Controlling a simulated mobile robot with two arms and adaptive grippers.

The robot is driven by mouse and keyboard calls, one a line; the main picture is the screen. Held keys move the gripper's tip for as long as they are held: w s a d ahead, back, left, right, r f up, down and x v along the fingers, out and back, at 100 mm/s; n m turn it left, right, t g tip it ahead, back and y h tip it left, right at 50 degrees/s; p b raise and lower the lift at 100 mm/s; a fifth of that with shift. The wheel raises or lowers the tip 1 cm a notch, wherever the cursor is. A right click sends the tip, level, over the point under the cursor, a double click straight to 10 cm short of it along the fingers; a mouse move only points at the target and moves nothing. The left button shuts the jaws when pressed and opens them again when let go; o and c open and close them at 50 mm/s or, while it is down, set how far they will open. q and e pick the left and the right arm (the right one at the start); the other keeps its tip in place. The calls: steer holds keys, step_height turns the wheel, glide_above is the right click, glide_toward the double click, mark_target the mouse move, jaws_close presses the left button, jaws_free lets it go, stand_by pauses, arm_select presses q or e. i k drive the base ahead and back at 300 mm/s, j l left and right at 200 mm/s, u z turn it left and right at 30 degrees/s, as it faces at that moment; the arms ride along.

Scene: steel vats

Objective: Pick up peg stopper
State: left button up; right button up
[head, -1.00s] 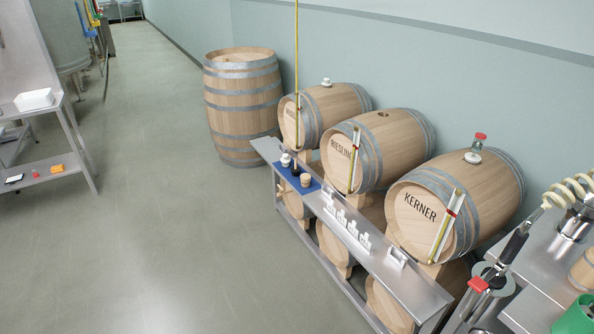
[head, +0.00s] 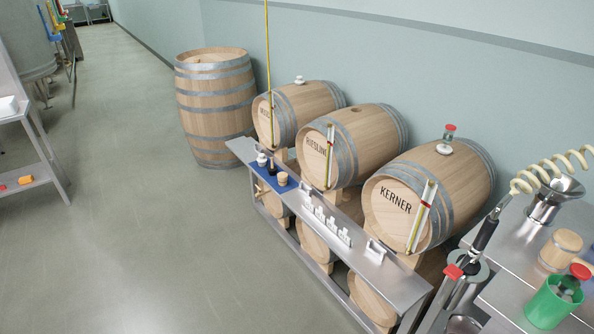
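Small stoppers stand on a blue mat (head: 289,190) at the far left end of the steel shelf in front of the barrels. One is white (head: 262,159), one is dark and narrow (head: 271,167), and one is a tan wooden plug (head: 282,179). I cannot tell for certain which is the peg stopper. White stoppers also sit on the left barrel (head: 299,80) and on the Kerner barrel, where a red-topped piece (head: 449,132) stands on it. The Riesling barrel's top hole (head: 355,109) looks open. Neither of my grippers is in view.
The steel shelf (head: 391,279) carries a white rack (head: 326,221). A large barrel (head: 215,105) stands behind. Floor at left is clear.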

mark_target(272, 170)
steer(key=i+j+z, duration=0.15)
steer(key=z, duration=0.2)
steer(key=i+j+z, duration=0.2)
steer(key=z, duration=0.2)
steer(key=i+j+z, duration=0.15)
steer(key=z, duration=0.2)
steer(key=j, duration=0.1)
